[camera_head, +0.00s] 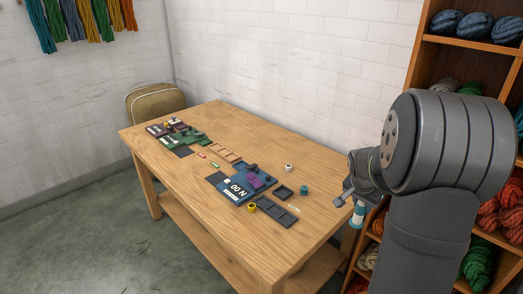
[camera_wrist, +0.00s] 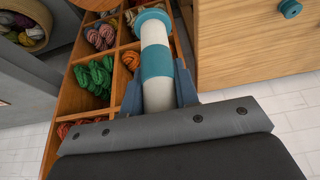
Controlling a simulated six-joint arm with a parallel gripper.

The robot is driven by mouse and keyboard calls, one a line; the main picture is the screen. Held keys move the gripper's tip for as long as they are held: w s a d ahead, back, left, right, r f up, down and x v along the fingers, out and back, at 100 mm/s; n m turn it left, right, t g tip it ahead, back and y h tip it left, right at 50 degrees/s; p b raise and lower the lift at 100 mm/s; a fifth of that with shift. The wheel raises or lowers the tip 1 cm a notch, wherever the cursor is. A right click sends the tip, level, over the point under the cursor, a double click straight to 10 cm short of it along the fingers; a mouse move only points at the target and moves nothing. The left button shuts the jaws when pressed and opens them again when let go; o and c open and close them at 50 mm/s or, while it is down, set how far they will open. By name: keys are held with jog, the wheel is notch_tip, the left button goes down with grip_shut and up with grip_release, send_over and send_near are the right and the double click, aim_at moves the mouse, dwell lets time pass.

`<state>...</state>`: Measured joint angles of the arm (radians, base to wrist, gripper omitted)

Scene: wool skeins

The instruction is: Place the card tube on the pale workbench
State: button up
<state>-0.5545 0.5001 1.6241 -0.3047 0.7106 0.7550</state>
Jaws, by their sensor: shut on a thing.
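My gripper (camera_head: 354,200) is shut on the card tube (camera_head: 358,214), a white cylinder with teal bands. In the wrist view the tube (camera_wrist: 157,62) sits between the two blue fingers (camera_wrist: 158,93), its teal flanged end pointing away from the palm. In the head view it hangs roughly upright beside the right end of the pale workbench (camera_head: 250,135), apart from the top as far as I can tell. The tube's gripped end is partly hidden.
Mats, small trays and small pieces lie along the bench, including a blue board (camera_head: 238,188), a dark tray (camera_head: 284,192) and a teal spool (camera_head: 304,190). A shelf of wool skeins (camera_head: 480,262) stands at right. The bench's back strip is clear.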

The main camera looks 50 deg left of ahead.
jog(key=s+a+n+y, duration=0.1)
jog(key=s+a+n, duration=0.2)
jog(key=s+a, duration=0.55)
jog(key=s+a+n+y, duration=0.1)
jog(key=s+a+n, duration=0.3)
jog(key=a, duration=0.8)
jog(key=shift+m, duration=0.5)
jog(key=shift+s+a+f, duration=1.2)
jog(key=shift+a+f, duration=0.55)
jog(key=shift+f, duration=0.1)
jog(key=shift+s+a+f, duration=1.15)
jog(key=shift+a+f, duration=0.6)
jog(key=shift+f, duration=0.05)
jog(key=shift+s+a+f, duration=1.2)
jog(key=shift+a+f, duration=0.55)
jog(key=shift+f, duration=0.1)
jog(key=shift+f+g, duration=0.1)
jog(key=shift+g, duration=0.2)
jog(key=o, duration=1)
jog(key=shift+c, duration=0.2)
jog(key=v, duration=1.2)
jog(key=shift+d, duration=0.15)
